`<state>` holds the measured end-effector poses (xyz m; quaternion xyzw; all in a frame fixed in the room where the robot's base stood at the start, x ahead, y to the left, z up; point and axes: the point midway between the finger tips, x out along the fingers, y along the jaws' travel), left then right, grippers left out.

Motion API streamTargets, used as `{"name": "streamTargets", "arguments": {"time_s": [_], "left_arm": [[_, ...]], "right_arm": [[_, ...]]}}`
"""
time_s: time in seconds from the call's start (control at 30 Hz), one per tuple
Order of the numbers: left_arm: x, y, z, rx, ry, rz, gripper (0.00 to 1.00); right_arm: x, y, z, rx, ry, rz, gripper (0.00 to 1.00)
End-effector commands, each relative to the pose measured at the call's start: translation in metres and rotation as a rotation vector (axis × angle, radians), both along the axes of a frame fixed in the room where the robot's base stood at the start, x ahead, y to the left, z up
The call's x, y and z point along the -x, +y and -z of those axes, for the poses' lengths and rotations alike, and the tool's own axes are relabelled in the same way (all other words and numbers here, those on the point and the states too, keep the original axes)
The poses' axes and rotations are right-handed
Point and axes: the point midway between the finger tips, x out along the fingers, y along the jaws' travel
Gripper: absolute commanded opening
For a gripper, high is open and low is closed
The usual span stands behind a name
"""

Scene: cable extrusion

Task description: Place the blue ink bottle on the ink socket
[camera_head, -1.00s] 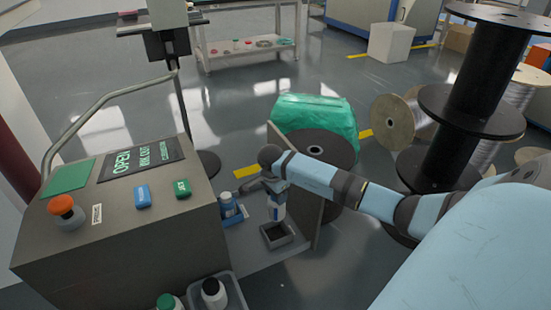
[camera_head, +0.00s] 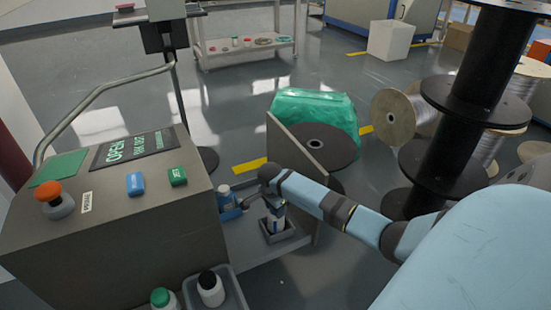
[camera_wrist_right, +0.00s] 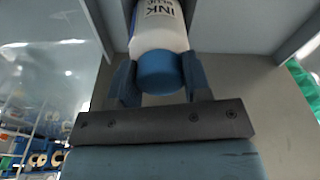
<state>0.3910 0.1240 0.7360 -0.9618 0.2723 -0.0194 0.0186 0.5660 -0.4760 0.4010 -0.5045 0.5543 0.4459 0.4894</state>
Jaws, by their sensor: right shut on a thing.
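The blue ink bottle is white with a blue cap and shows in the right wrist view (camera_wrist_right: 160,38), its label reading INK. In the head view its lower part (camera_head: 276,221) is upright at the square grey ink socket (camera_head: 279,236). Its base seems to be within the socket's rim, but I cannot tell if it touches the bottom. My right gripper (camera_wrist_right: 160,77) is shut on the bottle at its cap end, one finger on each side. In the head view the gripper hides the bottle's top. My left gripper is not in view.
A blue-capped bottle (camera_head: 225,194) stands in a blue holder left of the socket. An upright panel (camera_head: 296,160) stands close behind and right. The control box (camera_head: 110,235) is at the left.

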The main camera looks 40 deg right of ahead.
Motion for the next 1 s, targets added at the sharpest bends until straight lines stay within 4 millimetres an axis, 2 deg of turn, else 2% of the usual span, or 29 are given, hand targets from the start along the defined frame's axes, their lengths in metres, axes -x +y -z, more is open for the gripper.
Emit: {"name": "streamTargets", "arguments": {"time_s": [0.1, 0.13, 0.2, 0.23, 0.57, 0.77, 1.0], "left_arm": [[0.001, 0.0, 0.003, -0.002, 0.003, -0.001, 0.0], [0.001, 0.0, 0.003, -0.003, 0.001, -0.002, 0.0], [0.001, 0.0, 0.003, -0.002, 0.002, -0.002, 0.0], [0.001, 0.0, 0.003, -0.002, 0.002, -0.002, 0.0], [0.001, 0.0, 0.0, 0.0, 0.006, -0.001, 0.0], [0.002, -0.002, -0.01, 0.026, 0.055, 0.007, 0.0], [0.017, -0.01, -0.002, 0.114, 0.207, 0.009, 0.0]], "right_arm": [[0.0, 0.0, 0.003, 0.001, 0.0, -0.001, 0.0], [0.0, 0.0, 0.003, 0.0, 0.0, -0.001, 0.49], [0.0, 0.0, 0.003, 0.0, 0.0, -0.001, 0.66], [0.0, 0.0, 0.003, 0.0, 0.0, -0.001, 0.7], [0.0, 0.0, -0.001, -0.001, 0.0, 0.001, 0.7], [-0.001, 0.002, -0.036, 0.003, -0.003, -0.001, 0.7], [-0.002, 0.009, -0.087, 0.002, -0.002, -0.001, 0.7]]}}
